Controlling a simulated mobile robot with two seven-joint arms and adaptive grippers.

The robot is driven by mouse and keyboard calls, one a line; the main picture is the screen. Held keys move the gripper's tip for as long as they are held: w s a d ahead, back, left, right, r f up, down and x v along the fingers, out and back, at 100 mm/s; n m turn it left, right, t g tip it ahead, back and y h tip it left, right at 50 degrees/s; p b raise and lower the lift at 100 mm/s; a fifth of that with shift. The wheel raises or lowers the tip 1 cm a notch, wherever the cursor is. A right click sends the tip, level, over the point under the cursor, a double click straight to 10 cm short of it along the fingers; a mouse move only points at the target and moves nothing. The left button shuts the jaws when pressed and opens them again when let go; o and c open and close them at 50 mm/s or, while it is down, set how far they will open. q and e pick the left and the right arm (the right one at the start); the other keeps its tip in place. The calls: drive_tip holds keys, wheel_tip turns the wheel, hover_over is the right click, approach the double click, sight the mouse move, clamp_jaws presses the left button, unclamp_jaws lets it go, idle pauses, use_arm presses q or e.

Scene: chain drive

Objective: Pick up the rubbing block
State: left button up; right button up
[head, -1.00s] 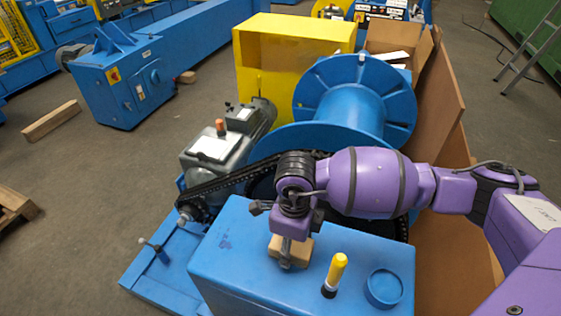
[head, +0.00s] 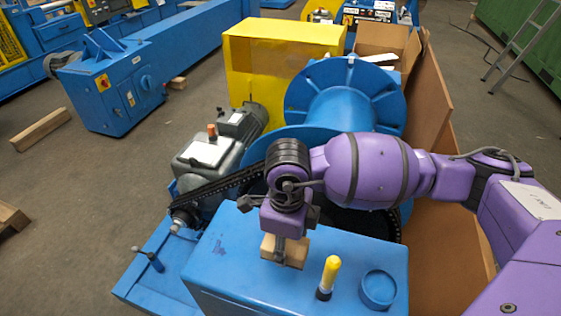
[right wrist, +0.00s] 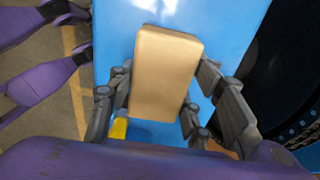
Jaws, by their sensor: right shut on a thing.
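The rubbing block (head: 270,247) is a light wooden block over the top of the blue box (head: 225,265). My right gripper (head: 285,255) points down and is shut on the block. In the right wrist view the block (right wrist: 165,75) lies between the two dark fingers, its broad tan face towards the camera. Whether its underside touches the box or hangs just above it I cannot tell for sure. My left gripper does not show in the head view.
A yellow-capped marker (head: 328,277) stands close to the right of the block. A round blue cap (head: 378,288) is beside it on the box. A black chain (head: 225,183), a grey motor (head: 210,160) and a blue spool (head: 345,100) lie behind.

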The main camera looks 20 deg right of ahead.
drive_tip(key=s+a+r, duration=0.3)
drive_tip(key=s+r, duration=0.4)
drive_tip(key=s, duration=0.4)
drive_tip(key=shift+s+a+r, duration=0.2)
drive_tip(key=shift+a+r, duration=0.15)
